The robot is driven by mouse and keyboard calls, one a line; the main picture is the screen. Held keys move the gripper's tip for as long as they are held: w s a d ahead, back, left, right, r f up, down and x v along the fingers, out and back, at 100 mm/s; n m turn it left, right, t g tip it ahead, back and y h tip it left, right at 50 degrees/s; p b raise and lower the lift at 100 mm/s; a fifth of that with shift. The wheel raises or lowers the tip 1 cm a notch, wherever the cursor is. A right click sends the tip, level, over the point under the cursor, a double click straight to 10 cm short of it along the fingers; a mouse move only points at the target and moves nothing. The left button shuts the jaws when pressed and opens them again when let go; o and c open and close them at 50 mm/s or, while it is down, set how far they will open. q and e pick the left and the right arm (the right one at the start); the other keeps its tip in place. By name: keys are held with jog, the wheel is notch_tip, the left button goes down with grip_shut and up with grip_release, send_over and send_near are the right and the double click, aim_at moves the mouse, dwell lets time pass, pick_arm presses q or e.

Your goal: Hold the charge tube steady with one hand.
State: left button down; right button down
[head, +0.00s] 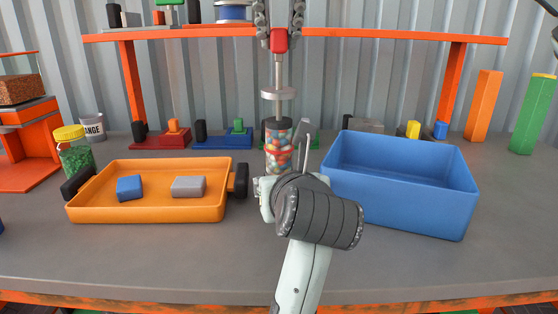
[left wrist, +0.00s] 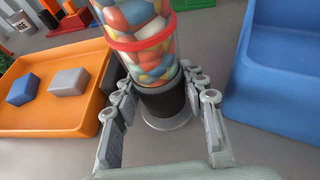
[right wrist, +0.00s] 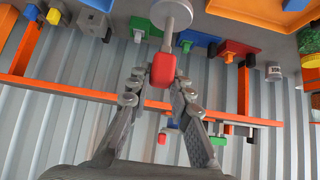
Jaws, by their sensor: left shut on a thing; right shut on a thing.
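The charge tube (head: 278,148) is clear, with a black rim, a red band and coloured pieces inside. It stands upright on the table, and in the left wrist view it shows with a black lower part (left wrist: 163,101). My left gripper (left wrist: 158,82) is shut around its lower part; in the head view my wrist partly hides this. My right gripper (head: 280,36) is shut on the red handle (right wrist: 163,70) of a plunger.
An orange tray (head: 150,211) with a blue block (head: 129,188) and a grey block (head: 188,186) lies left of the tube. A blue bin (head: 400,199) stands close on the right. An orange shelf frame (head: 400,34) spans the back. The front table is largely clear.

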jog(key=shift+f, duration=0.3)
jog(key=shift+r, duration=1.05)
jog(key=shift+f, duration=2)
jog(key=shift+r, duration=1.15)
jog(key=shift+f, duration=0.1)
jog(key=shift+f, duration=1.25)
